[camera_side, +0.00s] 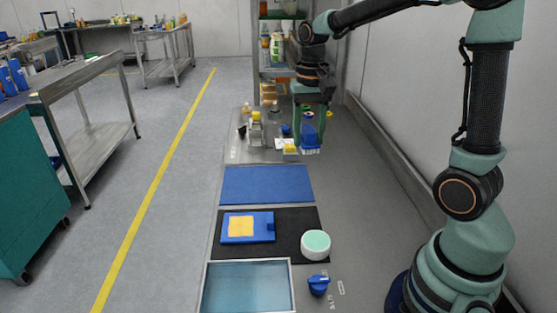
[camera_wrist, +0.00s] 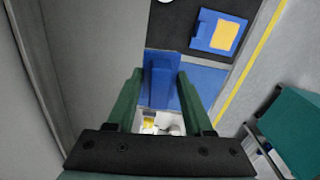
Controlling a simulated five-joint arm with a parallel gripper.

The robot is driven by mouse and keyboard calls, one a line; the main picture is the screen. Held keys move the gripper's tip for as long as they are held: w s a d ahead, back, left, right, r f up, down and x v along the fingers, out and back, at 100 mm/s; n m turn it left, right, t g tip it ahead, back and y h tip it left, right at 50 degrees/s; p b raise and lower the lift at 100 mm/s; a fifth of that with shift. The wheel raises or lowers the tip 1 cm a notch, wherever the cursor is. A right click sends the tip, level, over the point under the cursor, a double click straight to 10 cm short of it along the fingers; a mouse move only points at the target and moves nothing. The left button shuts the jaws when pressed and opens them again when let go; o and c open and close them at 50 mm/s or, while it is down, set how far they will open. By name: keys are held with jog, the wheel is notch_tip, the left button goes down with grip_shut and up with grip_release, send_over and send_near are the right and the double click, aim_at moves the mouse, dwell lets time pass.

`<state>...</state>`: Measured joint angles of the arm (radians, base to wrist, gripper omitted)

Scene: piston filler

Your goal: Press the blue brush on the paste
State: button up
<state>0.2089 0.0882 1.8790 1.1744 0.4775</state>
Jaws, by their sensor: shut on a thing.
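My gripper (camera_side: 311,106) is shut on the blue brush (camera_side: 310,137) at the far end of the work strip. The brush hangs upright with its pale bristles downward, above the floor area right of the bottles. In the wrist view the blue brush (camera_wrist: 161,82) stands between the two green fingers of my gripper (camera_wrist: 159,90). A round white tub with a mint-green top surface (camera_side: 315,242), which looks like paste, sits on the black mat. A blue board (camera_side: 264,219) with a yellow-orange patch (camera_side: 241,226) lies left of the tub. The brush is well apart from both.
A bare blue mat (camera_side: 266,186) lies between the brush and the black mat (camera_side: 290,220). A shallow tray (camera_side: 248,287) and a blue knob (camera_side: 318,285) are at the near end. Several bottles (camera_side: 257,130) and a yellow-topped block (camera_side: 290,150) stand left of the brush.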

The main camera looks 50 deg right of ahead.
send_near(316, 240)
jog(key=shift+f, duration=2.65)
jog(key=shift+f, duration=0.55)
dwell(0.4)
notch_tip(316, 240, up, 7)
dwell(0.9)
dwell(0.5)
